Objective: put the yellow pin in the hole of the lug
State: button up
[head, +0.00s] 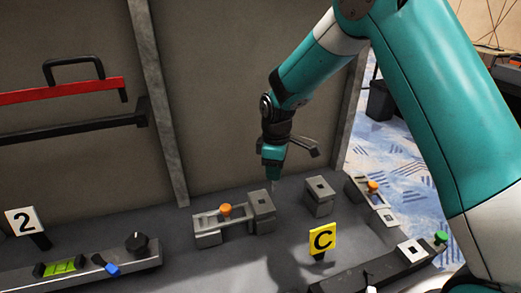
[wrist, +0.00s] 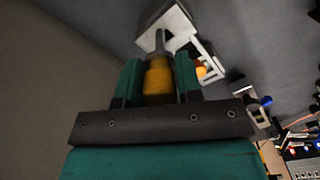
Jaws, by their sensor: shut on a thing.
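My gripper (head: 272,164) points down above the dark bench in the head view. In the wrist view its green fingers (wrist: 158,72) are shut on the yellow pin (wrist: 158,82), with the pin's grey shank pointing away from the fingers. A grey block with a dark square hole in its top (head: 262,197), apparently the lug, stands just below and left of the gripper. Its pale edge shows beyond the pin tip in the wrist view (wrist: 182,22). The shank overlaps this block in that view; I cannot tell whether it touches. The hole is not clear there.
A slide latch with an orange knob (head: 225,210) adjoins the block on the left. Another holed grey block (head: 319,196) stands to the right, with a yellow C sign (head: 322,240) in front. A second orange-knob latch (head: 372,187) lies further right. The wall panel rises close behind.

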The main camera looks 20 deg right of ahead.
jog(key=a+f+n, duration=0.1)
jog(key=n, duration=0.1)
jog(key=w+a+f+n+b, duration=0.1)
jog(key=n, duration=0.1)
jog(key=a+f+n+b, duration=0.1)
jog(key=n, duration=0.1)
jog(key=shift+w, duration=0.25)
jog(key=shift+f+b, duration=0.3)
jog(key=shift+f, duration=0.25)
dwell(1.4)
jog(key=shift+f, duration=0.5)
jog(key=shift+f+b, duration=0.3)
jog(key=shift+b, duration=0.1)
jog(key=shift+f+b, duration=0.7)
jog(key=shift+f, duration=0.7)
jog(key=shift+f, duration=0.2)
jog(key=shift+f+b, duration=0.4)
jog(key=shift+f, duration=0.2)
